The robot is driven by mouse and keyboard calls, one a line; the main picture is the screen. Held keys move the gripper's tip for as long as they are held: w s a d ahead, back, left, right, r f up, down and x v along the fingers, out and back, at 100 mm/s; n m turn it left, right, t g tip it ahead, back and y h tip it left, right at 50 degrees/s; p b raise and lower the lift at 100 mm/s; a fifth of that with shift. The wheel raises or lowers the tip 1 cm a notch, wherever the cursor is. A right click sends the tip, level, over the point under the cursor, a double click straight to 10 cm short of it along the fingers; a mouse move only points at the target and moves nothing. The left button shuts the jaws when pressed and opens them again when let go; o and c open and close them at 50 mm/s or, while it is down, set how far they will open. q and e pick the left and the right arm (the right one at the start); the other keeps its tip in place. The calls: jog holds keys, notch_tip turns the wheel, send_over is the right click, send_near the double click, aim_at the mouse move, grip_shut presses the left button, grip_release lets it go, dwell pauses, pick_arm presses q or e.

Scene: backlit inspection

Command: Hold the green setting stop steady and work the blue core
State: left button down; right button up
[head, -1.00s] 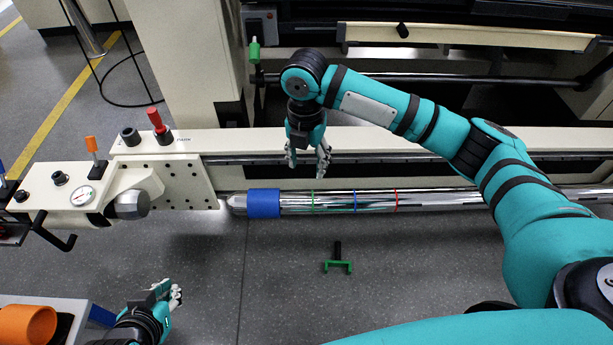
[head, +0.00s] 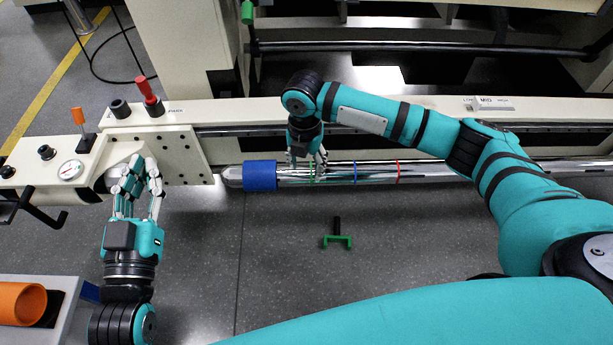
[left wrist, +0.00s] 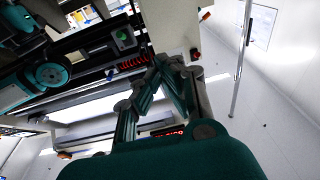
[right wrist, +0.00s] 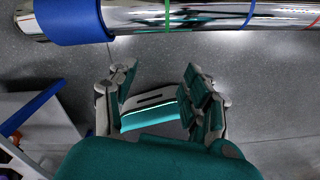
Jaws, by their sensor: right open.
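The blue core (head: 259,175) is a blue sleeve around the left end of a shiny horizontal bar (head: 375,172); it also shows in the right wrist view (right wrist: 72,20). A green fork-shaped piece with a black stem (head: 337,240), possibly the setting stop, is below the bar in the head view. My right gripper (head: 307,166) is open and empty, right of the blue core by the bar's green ring; its fingers also show in the right wrist view (right wrist: 158,75). My left gripper (head: 144,166) is beside the machine's left head; its fingertips look close together, with no clear object between them.
The cream machine head (head: 185,150) carries a gauge (head: 70,170), a red-handled piece (head: 148,90) and an orange-handled piece (head: 79,118). An orange tube (head: 20,303) lies at the lower left. A second green piece (head: 248,12) is at the top.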

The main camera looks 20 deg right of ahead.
pick_arm(q)
notch_tip(320, 180, up, 6)
jog(key=s+t+h+b, duration=0.1)
jog(key=s+t, duration=0.1)
jog(key=t, duration=0.2)
jog(key=shift+d, duration=0.15)
pick_arm(e)
jog(key=shift+f, duration=2.1)
pick_arm(q)
jog(key=shift+s, duration=0.1)
pick_arm(e)
grip_shut()
grip_release()
